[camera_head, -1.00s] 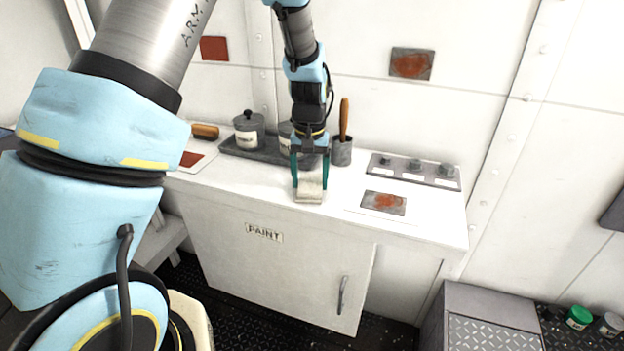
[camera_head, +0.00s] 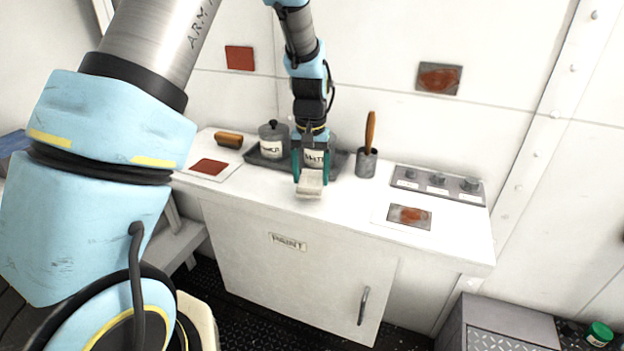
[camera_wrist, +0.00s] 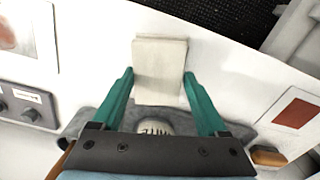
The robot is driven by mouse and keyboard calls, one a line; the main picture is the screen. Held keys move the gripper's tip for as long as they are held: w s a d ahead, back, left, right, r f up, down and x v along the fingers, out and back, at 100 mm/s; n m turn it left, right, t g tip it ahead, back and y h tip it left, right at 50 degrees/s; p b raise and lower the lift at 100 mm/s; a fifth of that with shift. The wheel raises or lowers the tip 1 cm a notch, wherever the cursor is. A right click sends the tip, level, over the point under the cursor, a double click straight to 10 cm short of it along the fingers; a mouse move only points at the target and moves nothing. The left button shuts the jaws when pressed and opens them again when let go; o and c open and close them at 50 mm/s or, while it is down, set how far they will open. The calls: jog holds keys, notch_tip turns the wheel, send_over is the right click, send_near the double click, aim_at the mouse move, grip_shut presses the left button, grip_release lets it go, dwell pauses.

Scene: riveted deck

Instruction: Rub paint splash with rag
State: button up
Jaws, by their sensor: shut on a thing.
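The rag (camera_head: 310,186) is a folded off-white cloth. My gripper (camera_head: 311,178) is shut on it with teal fingers at the front middle of the white counter (camera_head: 345,213). The wrist view shows the rag (camera_wrist: 160,62) between the fingertips (camera_wrist: 158,80), over the counter; I cannot tell whether it touches the top. A grey plate with a rusty-orange splash (camera_head: 409,215) lies on a white sheet to the right of the rag. A flat dark-red square patch (camera_head: 209,167) lies on another white sheet to the left. I cannot tell which is the task's paint splash.
Behind my gripper stand a lidded pot (camera_head: 272,139) on a dark tray and a grey cup (camera_head: 367,163) with a wooden handle. A knobbed panel (camera_head: 438,184) is at the back right, a brown-handled tool (camera_head: 229,140) at the back left. The front strip of counter is clear.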

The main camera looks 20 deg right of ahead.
jog(key=shift+r+p, duration=1.55)
jog(key=shift+r, duration=0.95)
